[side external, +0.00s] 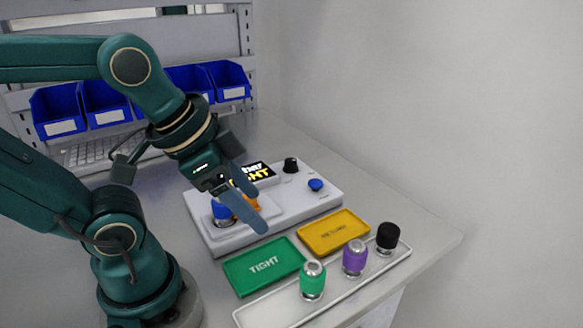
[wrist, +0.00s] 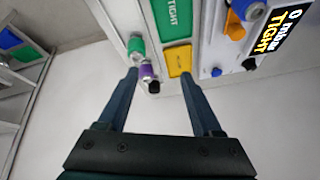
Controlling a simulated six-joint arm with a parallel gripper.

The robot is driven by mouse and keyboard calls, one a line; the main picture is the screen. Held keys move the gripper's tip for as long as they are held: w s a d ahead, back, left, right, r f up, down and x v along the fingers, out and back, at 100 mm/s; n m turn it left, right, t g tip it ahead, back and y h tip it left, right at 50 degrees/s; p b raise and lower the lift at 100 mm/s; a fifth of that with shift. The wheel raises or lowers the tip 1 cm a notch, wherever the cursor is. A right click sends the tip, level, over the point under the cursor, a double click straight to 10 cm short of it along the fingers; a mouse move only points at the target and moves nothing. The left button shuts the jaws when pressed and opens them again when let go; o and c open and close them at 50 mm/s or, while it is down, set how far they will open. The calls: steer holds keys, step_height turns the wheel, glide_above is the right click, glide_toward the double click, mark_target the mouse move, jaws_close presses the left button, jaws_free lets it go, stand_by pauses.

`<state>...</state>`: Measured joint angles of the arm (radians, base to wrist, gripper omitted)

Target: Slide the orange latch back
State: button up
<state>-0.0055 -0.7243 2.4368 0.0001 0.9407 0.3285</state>
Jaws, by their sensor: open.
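The orange latch (side external: 240,207) is on the white device (side external: 295,208), beside a blue-topped part (side external: 221,213). My gripper's fingers cross in front of it in the side view and hide much of it. In the wrist view the orange latch (wrist: 236,29) lies to the upper right, outside the space between the fingers. My gripper (side external: 253,208) hangs over the device with its fingers apart. In the wrist view my gripper (wrist: 158,74) has nothing between its fingers. Whether a finger touches the latch cannot be told.
The device carries a display reading TIGHT (wrist: 278,32), a black knob (side external: 290,165) and a blue button (side external: 316,184). In front are a green tray (side external: 262,268), a yellow tray (side external: 333,232) and a rack (side external: 325,294) with green, purple and black capped parts. Blue bins stand behind.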

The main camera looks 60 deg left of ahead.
steer(key=w+a+f+m+g, duration=0.1)
steer(key=w+a+g, duration=0.1)
steer(key=a, duration=0.3)
steer(key=w+a+f+m+g, duration=0.1)
steer(key=w+a+f+m, duration=0.1)
steer(key=a, duration=0.3)
steer(key=w+a+f+m+g, duration=0.2)
steer(key=a, duration=0.3)
steer(key=shift+w+a+g, duration=0.3)
steer(key=shift+w, duration=0.05)
steer(key=shift+s+a+f, duration=0.1)
steer(key=shift+f, duration=2.5)
steer(key=shift+c, duration=0.4)
jaws_close()
